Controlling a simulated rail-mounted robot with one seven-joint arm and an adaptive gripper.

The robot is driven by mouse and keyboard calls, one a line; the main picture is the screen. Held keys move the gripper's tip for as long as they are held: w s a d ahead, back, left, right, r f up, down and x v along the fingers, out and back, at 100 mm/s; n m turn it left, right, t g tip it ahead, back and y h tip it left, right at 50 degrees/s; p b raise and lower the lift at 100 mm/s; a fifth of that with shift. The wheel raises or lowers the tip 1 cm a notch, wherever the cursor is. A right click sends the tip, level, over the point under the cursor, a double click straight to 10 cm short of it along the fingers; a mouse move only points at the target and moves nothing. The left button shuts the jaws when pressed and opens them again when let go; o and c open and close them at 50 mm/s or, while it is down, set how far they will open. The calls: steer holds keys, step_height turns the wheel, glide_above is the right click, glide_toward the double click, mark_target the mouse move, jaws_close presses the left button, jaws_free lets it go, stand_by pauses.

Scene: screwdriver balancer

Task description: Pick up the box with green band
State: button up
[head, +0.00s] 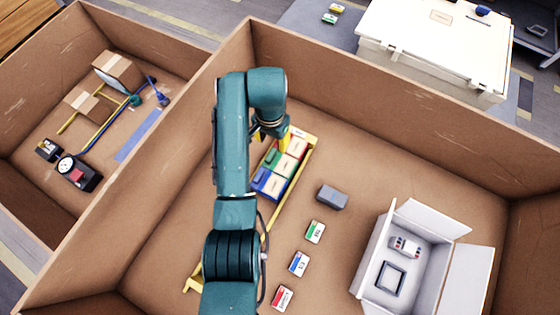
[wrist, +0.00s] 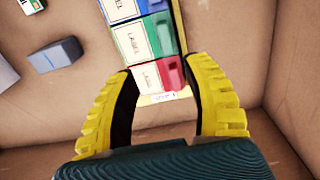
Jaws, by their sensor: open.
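A small white box with a green band (head: 315,232) lies on the brown floor of the large bin, right of the yellow-edged rack. Part of it shows at the top left of the wrist view (wrist: 30,5). My gripper (wrist: 158,68) is open and empty, its yellow fingers on either side of the rack's red end. In the head view my gripper (head: 284,138) is over the rack's far end, up and left of the green-banded box. Its fingers are partly hidden by my arm there.
The rack holds labelled red (wrist: 172,73), green (wrist: 160,34) and blue (wrist: 124,10) bins. A grey block (head: 332,197), a blue-banded box (head: 299,263) and a red-banded box (head: 282,298) lie nearby. An open white carton (head: 455,226) stands right; brown walls surround all.

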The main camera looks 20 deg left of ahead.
steer(key=b, duration=0.1)
glide_above(271, 155)
steer(key=f, duration=0.6)
steer(key=shift+d+f, duration=0.1)
steer(key=shift+d, duration=0.2)
steer(key=shift+a+f+b, duration=0.2)
steer(key=shift+f+b, duration=0.35)
steer(key=shift+f, duration=0.7)
steer(key=shift+a+f+b, duration=0.15)
steer(key=shift+f+b, duration=0.35)
steer(key=shift+f, duration=0.75)
jaws_close()
